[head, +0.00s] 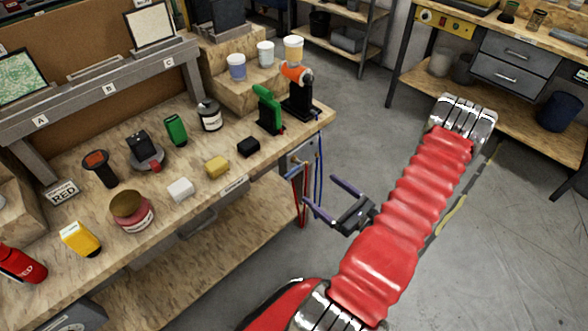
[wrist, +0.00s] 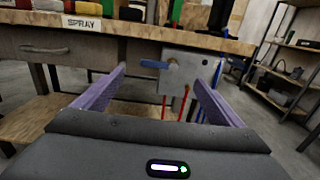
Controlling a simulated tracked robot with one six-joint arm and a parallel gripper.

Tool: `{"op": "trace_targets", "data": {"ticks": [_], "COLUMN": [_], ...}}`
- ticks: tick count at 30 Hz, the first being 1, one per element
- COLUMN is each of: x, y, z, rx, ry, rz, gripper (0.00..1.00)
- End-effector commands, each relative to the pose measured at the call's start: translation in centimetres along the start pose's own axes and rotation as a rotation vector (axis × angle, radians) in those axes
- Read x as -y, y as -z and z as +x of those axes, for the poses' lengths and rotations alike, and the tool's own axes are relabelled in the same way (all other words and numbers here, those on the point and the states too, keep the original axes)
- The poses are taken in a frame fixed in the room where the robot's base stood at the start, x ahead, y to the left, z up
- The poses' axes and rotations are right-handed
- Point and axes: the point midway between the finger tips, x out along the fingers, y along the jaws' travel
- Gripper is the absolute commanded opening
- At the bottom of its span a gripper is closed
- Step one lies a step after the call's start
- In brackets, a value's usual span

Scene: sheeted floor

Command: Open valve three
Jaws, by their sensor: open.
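A grey valve panel (head: 301,160) is fixed to the right end of the workbench. It also shows in the wrist view (wrist: 200,62), with a blue lever (wrist: 154,64) lying level and pointing left from a round hub. No number is readable on the panel, so I cannot tell which valve this is. My gripper (head: 319,190) is open and empty, with its purple fingers pointing toward the panel. In the wrist view the lever appears between the fingertips (wrist: 160,75), seemingly beyond them; contact is not visible.
Red hoses (head: 301,205) and a blue hose (head: 318,180) hang by the panel. The workbench (head: 215,208) holds tools, cans and blocks. A black stand with an orange tool (head: 297,72) is near its corner. Grey floor (head: 345,120) is free between this bench and the back shelves.

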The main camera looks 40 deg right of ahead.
Motion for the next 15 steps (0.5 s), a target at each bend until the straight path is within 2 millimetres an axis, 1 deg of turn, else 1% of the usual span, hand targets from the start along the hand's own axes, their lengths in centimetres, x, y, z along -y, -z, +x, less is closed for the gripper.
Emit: {"op": "trace_targets", "data": {"ticks": [5,15], "x": [-0.1,-0.1], "y": [0.0,0.0], "z": [0.9,4.5], "rx": [0.000,0.000], "ry": [-0.003,-0.005], "rz": [-0.001,-0.001], "gripper": [0.91,0.91]}}
